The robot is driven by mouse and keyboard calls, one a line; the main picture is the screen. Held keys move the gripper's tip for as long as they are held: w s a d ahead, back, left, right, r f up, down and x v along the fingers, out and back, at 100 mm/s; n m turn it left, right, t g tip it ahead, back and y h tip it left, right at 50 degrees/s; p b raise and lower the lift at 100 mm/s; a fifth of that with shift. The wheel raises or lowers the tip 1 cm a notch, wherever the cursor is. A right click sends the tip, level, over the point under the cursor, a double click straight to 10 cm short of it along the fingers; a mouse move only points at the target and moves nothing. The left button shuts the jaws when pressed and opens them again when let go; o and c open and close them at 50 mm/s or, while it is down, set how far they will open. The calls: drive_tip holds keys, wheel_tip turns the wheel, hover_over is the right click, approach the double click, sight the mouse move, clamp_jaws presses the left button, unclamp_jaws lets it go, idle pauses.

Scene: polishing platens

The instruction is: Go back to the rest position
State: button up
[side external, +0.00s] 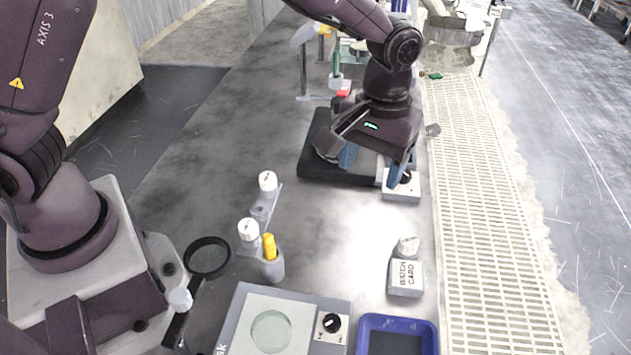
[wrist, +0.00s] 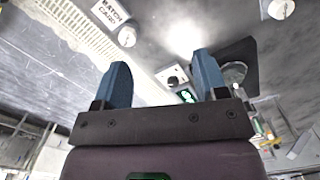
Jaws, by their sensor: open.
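My gripper (side external: 371,166) is open and empty, its two blue fingers spread apart and pointing down. It hangs over the front right part of a black platen base (side external: 312,163), close to a small white control box (side external: 402,190) with a black knob. The right finger hides part of this box in the side view; a gap between them cannot be judged.
Posts and a green-topped item (side external: 336,68) stand behind. A grating (side external: 485,210) runs along the right. The middle bench is clear.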

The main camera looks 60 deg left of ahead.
drive_tip(key=s+a+r+m+t, duration=0.2)
drive_tip(key=s+a+r+t, duration=0.1)
drive_tip(key=s+a+r, duration=0.4)
drive_tip(key=s+a+r+m+t, duration=0.2)
drive_tip(key=s+a+r, duration=0.6)
drive_tip(key=s, duration=0.4)
drive_tip(key=shift+s+r+t, duration=0.35)
drive_tip(key=shift+r+t, duration=0.1)
drive_tip(key=shift+t, duration=0.15)
